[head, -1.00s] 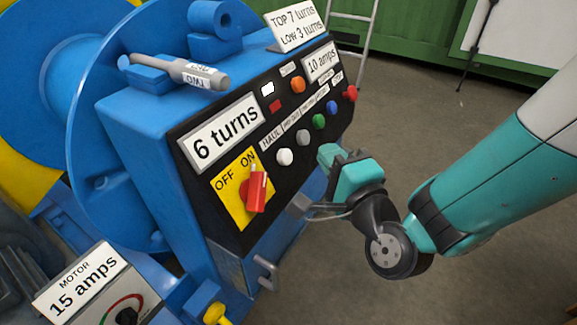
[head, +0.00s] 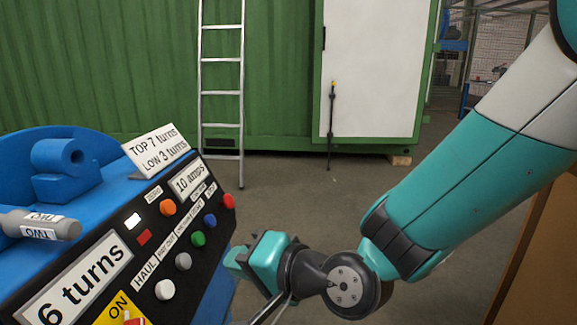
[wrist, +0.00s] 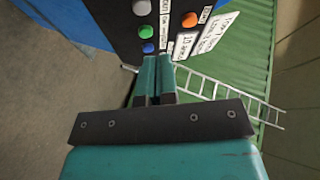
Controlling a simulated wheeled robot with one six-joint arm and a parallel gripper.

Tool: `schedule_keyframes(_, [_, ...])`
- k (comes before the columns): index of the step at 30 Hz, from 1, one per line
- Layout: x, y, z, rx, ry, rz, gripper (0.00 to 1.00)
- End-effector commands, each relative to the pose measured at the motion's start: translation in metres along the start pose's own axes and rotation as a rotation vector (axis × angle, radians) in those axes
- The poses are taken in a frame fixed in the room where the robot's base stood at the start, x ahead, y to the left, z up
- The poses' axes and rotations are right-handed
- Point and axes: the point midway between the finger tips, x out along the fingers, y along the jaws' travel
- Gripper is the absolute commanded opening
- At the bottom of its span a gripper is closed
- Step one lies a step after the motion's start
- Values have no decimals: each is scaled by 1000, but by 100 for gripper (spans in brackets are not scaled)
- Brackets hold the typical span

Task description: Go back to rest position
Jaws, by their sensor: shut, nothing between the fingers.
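My gripper (wrist: 157,75) is shut and empty in the wrist view, its two teal fingers together, pointing toward the black button panel. In the head view my gripper (head: 237,262) is at the lower middle, just right of the blue machine's control panel (head: 150,247). The panel carries white, grey, green, blue, red and orange buttons. The label "6 turns" (head: 75,285) is on the panel's left part. The red switch (head: 135,319) by "ON" is mostly cut off at the bottom edge.
A metal ladder (head: 221,90) leans on a green container (head: 280,80). A thin black stand (head: 331,125) is before its white door (head: 372,70). A brown surface (head: 540,250) is close at the right. Grey floor (head: 300,200) is open in the middle.

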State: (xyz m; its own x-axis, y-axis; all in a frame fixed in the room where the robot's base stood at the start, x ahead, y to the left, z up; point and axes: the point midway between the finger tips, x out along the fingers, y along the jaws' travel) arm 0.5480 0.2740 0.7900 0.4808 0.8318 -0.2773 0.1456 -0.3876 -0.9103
Motion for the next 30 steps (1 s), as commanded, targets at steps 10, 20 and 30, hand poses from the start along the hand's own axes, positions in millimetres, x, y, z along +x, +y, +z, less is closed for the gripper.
schedule_keyframes(10, [-146,20,-1,-458,-408,409,0])
schedule_keyframes(20, [-265,40,26,-634,-751,625,0])
schedule_keyframes(30, [-296,-45,0,-636,-777,631,0])
